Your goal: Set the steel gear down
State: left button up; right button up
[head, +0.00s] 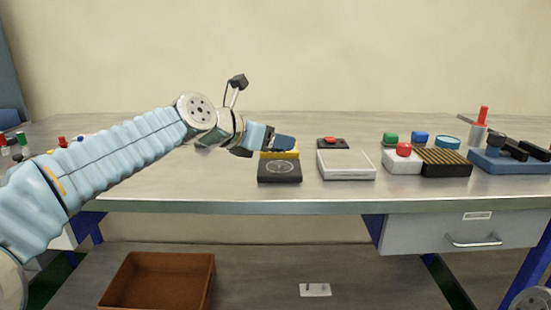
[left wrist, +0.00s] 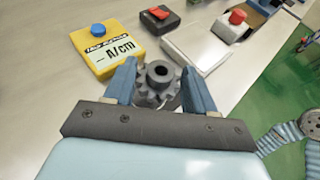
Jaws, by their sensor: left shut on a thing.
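The steel gear (left wrist: 158,84) is a dark grey toothed wheel with a raised, bored hub. In the left wrist view it sits between the two blue fingers of my left gripper (left wrist: 160,78), which is shut on it. In the head view my left gripper (head: 276,143) hangs low at the yellow device and the black pad; the gear is hidden there. The black pad (head: 279,174) has a pale circle on top and lies on the bench just in front of the gripper. Whether the gear touches anything underneath cannot be told. My right gripper is not in view.
The yellow device (left wrist: 107,48) with a blue button stands beside the gripper. A white plate (head: 346,166), a small dark box with a red button (head: 332,143), a ribbed block (head: 444,163) and a blue fixture (head: 508,163) stand right. The bench front is clear.

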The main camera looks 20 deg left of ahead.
aim_at(275, 168)
pick_arm(q)
jog(key=shift+w+f, duration=0.3)
jog(key=f, duration=0.1)
jog(key=w+f+b, duration=0.1)
jog(key=f, duration=0.1)
jog(key=shift+a+f, duration=0.1)
jog(key=shift+f, duration=0.2)
jog(key=shift+s+f, duration=0.1)
jog(key=shift+f, duration=0.1)
jog(key=shift+f+b, duration=0.1)
jog(key=shift+b, duration=0.2)
jog(key=o, duration=1.2)
jog(key=shift+o, duration=0.2)
